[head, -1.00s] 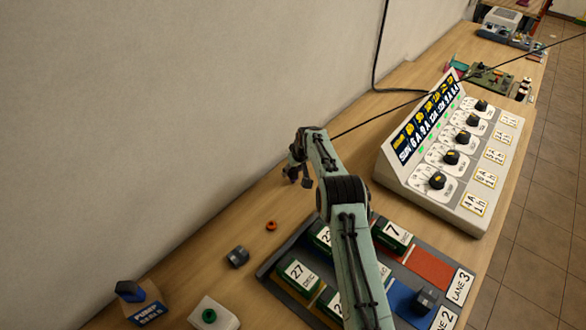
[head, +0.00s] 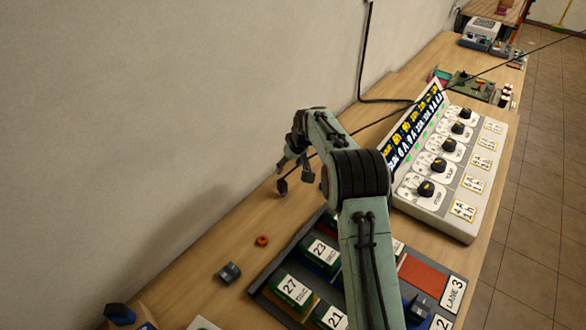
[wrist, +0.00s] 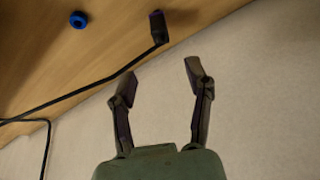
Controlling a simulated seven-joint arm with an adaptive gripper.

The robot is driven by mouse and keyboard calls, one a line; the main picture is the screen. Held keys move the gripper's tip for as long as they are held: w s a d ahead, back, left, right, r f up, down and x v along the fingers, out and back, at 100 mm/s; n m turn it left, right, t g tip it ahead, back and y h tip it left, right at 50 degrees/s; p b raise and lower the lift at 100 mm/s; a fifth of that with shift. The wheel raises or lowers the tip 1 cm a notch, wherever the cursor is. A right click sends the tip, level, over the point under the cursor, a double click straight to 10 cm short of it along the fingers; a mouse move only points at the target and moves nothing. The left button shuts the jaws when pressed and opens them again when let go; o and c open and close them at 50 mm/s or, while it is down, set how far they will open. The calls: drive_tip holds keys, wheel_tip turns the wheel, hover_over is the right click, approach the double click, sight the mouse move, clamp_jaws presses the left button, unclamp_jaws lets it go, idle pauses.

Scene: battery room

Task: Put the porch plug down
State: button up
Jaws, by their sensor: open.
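A dark plug with a purplish end (wrist: 158,27) shows at the top of the wrist view, over the wooden bench near its edge along the wall. A black cable runs from it to the left. My gripper (wrist: 162,77) is open, with its two fingers apart and nothing between them. The plug is beyond the fingertips and apart from them. In the head view my gripper (head: 295,182) is low over the bench beside the wall. The cable runs to it there, but I cannot tell the plug from the dark fingertips.
A blue ring (wrist: 78,19) lies on the bench in the wrist view. In the head view, an orange ring (head: 262,240) and a small dark grey block (head: 229,272) lie nearer. A battery tray (head: 265,292) and a sloped charger panel (head: 455,225) stand to the right.

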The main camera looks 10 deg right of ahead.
drive_tip(key=s+r+m+g, duration=0.1)
drive_tip(key=s+r, duration=0.5)
drive_tip(key=s, duration=0.3)
drive_tip(key=s+r+m+g, duration=0.1)
drive_tip(key=s+r, duration=0.5)
drive_tip(key=s, duration=0.4)
drive_tip(key=s+d+f+m+g+h, duration=0.1)
drive_tip(key=s+g, duration=0.1)
drive_tip(key=s, duration=2.3)
drive_tip(key=shift+s+f, duration=0.15)
drive_tip(key=shift+s, duration=0.05)
